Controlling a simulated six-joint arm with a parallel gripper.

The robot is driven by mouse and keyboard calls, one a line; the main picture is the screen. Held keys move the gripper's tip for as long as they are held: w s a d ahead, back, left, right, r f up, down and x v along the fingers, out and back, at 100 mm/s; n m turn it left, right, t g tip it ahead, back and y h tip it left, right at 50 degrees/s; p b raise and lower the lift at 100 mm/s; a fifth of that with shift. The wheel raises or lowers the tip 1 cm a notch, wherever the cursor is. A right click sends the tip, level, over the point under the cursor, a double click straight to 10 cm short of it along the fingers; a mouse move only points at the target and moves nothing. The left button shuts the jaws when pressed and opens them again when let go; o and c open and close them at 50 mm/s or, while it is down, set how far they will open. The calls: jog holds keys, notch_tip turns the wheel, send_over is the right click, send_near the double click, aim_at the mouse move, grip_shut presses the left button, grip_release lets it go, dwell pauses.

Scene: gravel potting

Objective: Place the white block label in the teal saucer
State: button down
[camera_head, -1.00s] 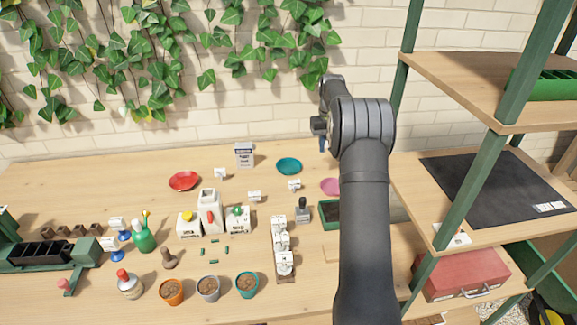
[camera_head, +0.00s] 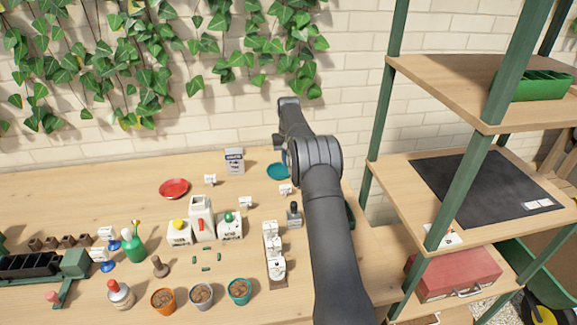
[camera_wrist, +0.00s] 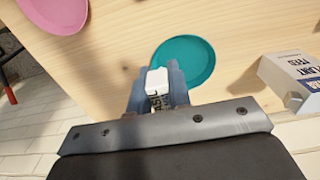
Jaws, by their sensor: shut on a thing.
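The teal saucer (camera_head: 277,171) lies on the wooden table toward the back, left of my arm in the head view. In the wrist view the teal saucer (camera_wrist: 190,60) is a round shallow dish just beyond the gripper. My gripper (camera_wrist: 157,92) is shut on the white block label (camera_wrist: 157,78), which has dark lettering on its lower face. In that view the label overlaps the saucer's lower left edge; its height above the saucer cannot be told. My gripper's fingers are hidden behind my arm in the head view.
A pink saucer (camera_wrist: 55,12) lies at the upper left of the wrist view. A white and blue box (camera_wrist: 290,82) stands right of the teal saucer. A red saucer (camera_head: 173,188) and several small white labels stand on the table. The green-posted shelf (camera_head: 480,145) is at right.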

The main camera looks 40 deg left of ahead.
jog(key=shift+f, duration=1.45)
jog(key=shift+f, duration=0.1)
jog(key=shift+f, duration=0.5)
jog(key=c, duration=1.3)
grip_release()
jog(key=shift+c, duration=0.2)
notch_tip(320, 180, up, 13)
jog(key=shift+r, duration=0.15)
